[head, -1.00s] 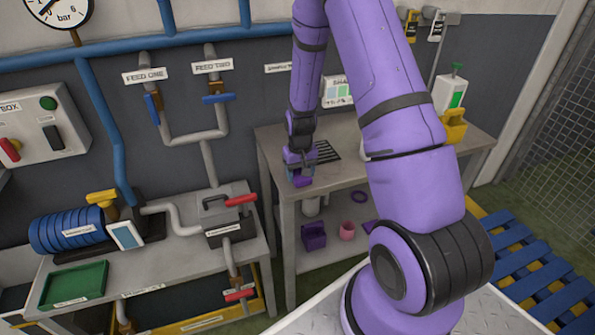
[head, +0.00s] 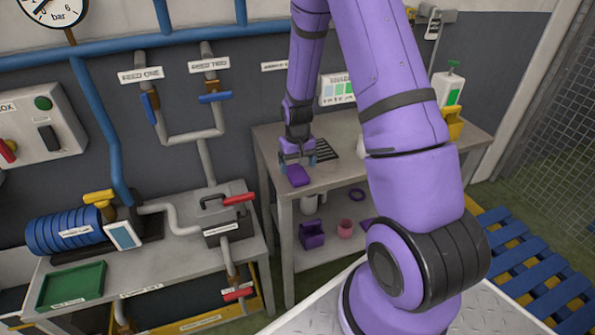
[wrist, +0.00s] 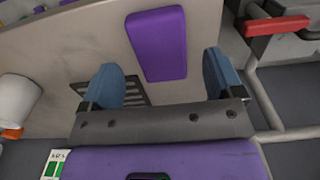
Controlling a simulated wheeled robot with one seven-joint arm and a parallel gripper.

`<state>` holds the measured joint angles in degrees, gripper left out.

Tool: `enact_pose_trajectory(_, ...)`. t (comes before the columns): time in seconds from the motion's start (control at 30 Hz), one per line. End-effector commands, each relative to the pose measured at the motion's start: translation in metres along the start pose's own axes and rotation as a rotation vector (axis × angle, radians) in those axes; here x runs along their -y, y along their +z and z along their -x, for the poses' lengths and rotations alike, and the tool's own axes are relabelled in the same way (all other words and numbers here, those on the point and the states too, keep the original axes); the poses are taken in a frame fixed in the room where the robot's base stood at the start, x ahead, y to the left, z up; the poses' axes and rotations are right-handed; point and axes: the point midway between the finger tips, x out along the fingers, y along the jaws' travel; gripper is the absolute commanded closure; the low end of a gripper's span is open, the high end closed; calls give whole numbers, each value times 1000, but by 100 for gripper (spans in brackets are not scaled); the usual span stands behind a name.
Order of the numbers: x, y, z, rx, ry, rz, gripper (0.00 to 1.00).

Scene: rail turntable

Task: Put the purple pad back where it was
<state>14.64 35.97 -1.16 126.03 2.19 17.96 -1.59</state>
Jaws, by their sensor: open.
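The purple pad (head: 298,175) lies flat on the top of the bench (head: 335,178), near its front left corner. In the wrist view the pad (wrist: 158,44) shows whole, just beyond and between the two blue fingertips. My gripper (head: 298,158) is open and apart from the pad, just behind it in the head view. In the wrist view the open gripper (wrist: 164,84) has nothing between its fingers. A dark slotted grate (head: 327,150) is in the bench top behind the pad, partly covered by my gripper in the wrist view.
A lower shelf holds a purple bin (head: 312,235), a pink cup (head: 345,228) and a purple ring (head: 358,195). A pump bench with a red-handled valve (head: 238,198) stands at the left. A yellow container (head: 453,123) sits at the bench's right end.

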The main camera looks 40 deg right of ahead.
Motion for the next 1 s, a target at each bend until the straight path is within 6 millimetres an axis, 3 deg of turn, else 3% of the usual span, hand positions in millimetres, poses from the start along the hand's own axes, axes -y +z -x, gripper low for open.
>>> enact_pose_trajectory(0.3, 0, 0, 58, -3, 0, 1, 13)
enact_pose_trajectory(0.67, 2, 1, 91, -7, -1, 4, 13)
enact_pose_trajectory(0.77, 7, 6, 111, -26, -3, 15, 13)
enact_pose_trajectory(1.0, 28, 37, 190, -108, -14, 63, 13)
